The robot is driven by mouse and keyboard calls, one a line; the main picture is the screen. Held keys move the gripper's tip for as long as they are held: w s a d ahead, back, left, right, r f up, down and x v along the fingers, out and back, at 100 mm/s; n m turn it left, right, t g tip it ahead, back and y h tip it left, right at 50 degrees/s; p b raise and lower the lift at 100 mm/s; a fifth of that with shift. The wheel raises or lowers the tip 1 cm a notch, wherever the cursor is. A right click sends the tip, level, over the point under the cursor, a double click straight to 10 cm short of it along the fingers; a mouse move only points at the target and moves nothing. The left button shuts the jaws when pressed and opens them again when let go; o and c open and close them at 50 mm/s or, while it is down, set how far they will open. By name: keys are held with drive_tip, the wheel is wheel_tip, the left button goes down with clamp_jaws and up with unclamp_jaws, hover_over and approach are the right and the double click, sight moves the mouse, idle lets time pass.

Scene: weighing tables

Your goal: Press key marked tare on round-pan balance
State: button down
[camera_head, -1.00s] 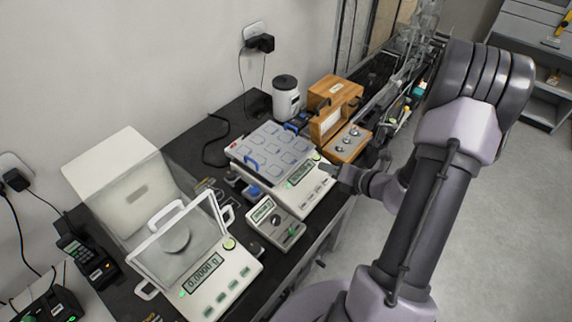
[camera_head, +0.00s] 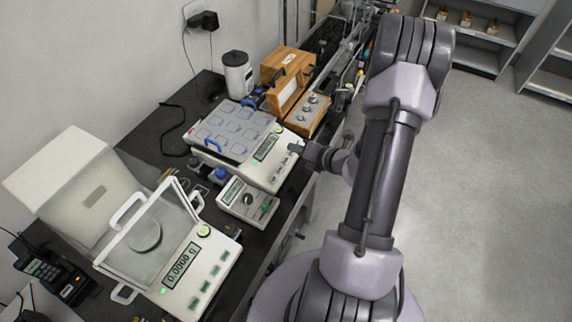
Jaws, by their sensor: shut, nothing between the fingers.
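The round-pan balance (camera_head: 229,243) stands at the front left of the black bench, with a round metal pan (camera_head: 145,236) behind a clear draft shield (camera_head: 158,225). Its lit display (camera_head: 181,265) reads 0.0000 g. A row of green keys (camera_head: 204,287) runs along its front edge; their labels are too small to read. My gripper (camera_head: 297,149) is shut and empty. It is beside the front edge of the other, square-topped balance (camera_head: 262,176), well up and right of the round-pan balance. I cannot tell whether it touches that balance.
A small grey device (camera_head: 247,202) stands between the balances. Wooden boxes (camera_head: 286,92) and a white jar (camera_head: 238,75) stand at the back. A handheld terminal (camera_head: 50,270) is at left. The floor (camera_head: 490,200) to the right is clear.

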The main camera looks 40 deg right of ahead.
drive_tip(key=shift+w+a+f+b, duration=0.1)
drive_tip(key=shift+w+f+b, duration=0.1)
drive_tip(key=shift+f+b, duration=0.4)
drive_tip(key=shift+w+a+f+b, duration=0.1)
drive_tip(key=shift+w+f+b, duration=0.2)
drive_tip(key=shift+f, duration=0.55)
drive_tip(key=shift+w+a+f+b, duration=0.15)
drive_tip(key=shift+f+b, duration=0.3)
drive_tip(key=shift+f, duration=0.25)
drive_tip(key=shift+d+f, duration=0.1)
drive_tip(key=shift+w+f, duration=0.1)
drive_tip(key=shift+f, duration=0.2)
drive_tip(key=shift+w+f+b, duration=0.1)
drive_tip(key=shift+f+b, duration=0.3)
drive_tip(key=shift+b, duration=0.15)
idle(0.4)
drive_tip(key=shift+r, duration=0.15)
drive_tip(key=shift+s+r+p, duration=0.25)
drive_tip(key=shift+r+p, duration=0.4)
drive_tip(key=shift+p, duration=0.1)
drive_tip(key=r+p, duration=0.1)
drive_tip(key=s+r+p, duration=0.1)
drive_tip(key=r, duration=0.1)
drive_tip(key=r+p, duration=0.1)
drive_tip(key=p, duration=0.1)
drive_tip(key=shift+s+d+r, duration=0.15)
drive_tip(key=shift+d+r, duration=0.1)
drive_tip(key=shift+r, duration=0.15)
